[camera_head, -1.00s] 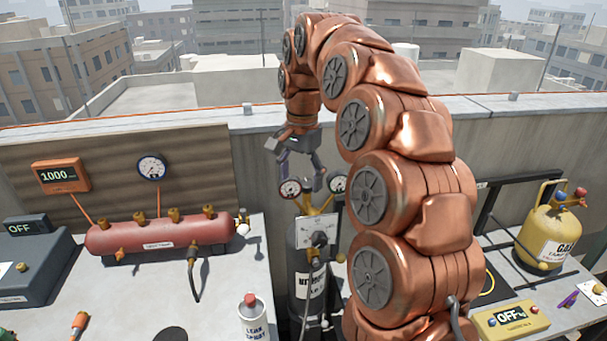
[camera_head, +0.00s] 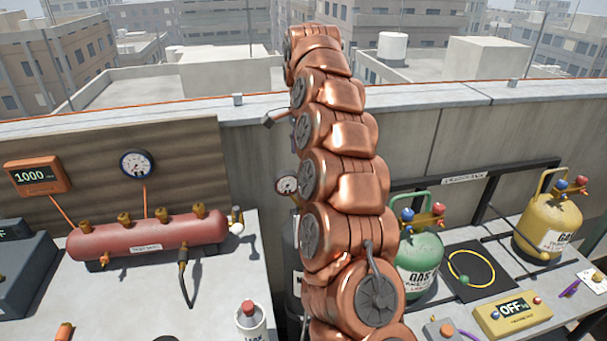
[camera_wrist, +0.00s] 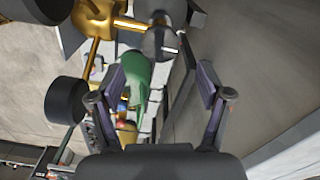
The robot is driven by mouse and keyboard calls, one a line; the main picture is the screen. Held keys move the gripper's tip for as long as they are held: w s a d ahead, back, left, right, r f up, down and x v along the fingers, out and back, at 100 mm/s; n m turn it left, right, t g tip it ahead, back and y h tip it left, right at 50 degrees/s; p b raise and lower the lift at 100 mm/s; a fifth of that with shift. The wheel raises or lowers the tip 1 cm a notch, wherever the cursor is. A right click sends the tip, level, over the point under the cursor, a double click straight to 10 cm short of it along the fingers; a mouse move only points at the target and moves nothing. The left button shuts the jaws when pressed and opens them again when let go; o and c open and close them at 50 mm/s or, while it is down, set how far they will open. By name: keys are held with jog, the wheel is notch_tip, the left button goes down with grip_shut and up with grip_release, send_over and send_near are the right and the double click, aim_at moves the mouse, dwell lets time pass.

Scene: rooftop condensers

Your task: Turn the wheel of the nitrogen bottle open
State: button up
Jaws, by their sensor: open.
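The nitrogen bottle (camera_head: 290,250) is a dark cylinder behind the worktop, mostly hidden by my arm in the head view. One of its gauges (camera_head: 287,186) shows just left of my arm. The wheel cannot be made out in the head view. In the wrist view, brass fittings (camera_wrist: 100,20) and the dark back of a gauge (camera_wrist: 66,100) are at upper left. A grey rounded part (camera_wrist: 160,42) is at top centre; I cannot tell if it is the wheel. My gripper (camera_wrist: 160,92) is open, its two fingers apart, with nothing seen held. In the head view it is largely hidden behind my arm.
A red manifold (camera_head: 150,237) and spray can (camera_head: 251,322) are on the left worktop. A green gas bottle (camera_head: 420,262) and a yellow gas bottle (camera_head: 548,228) stand on the right. A concrete parapet (camera_head: 400,150) runs behind; in the wrist view a wall is close on the right.

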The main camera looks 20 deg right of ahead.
jog(key=shift+f+p, duration=0.6)
jog(key=shift+f, duration=2.5)
jog(key=shift+c, duration=0.3)
jog(key=c, duration=1.1)
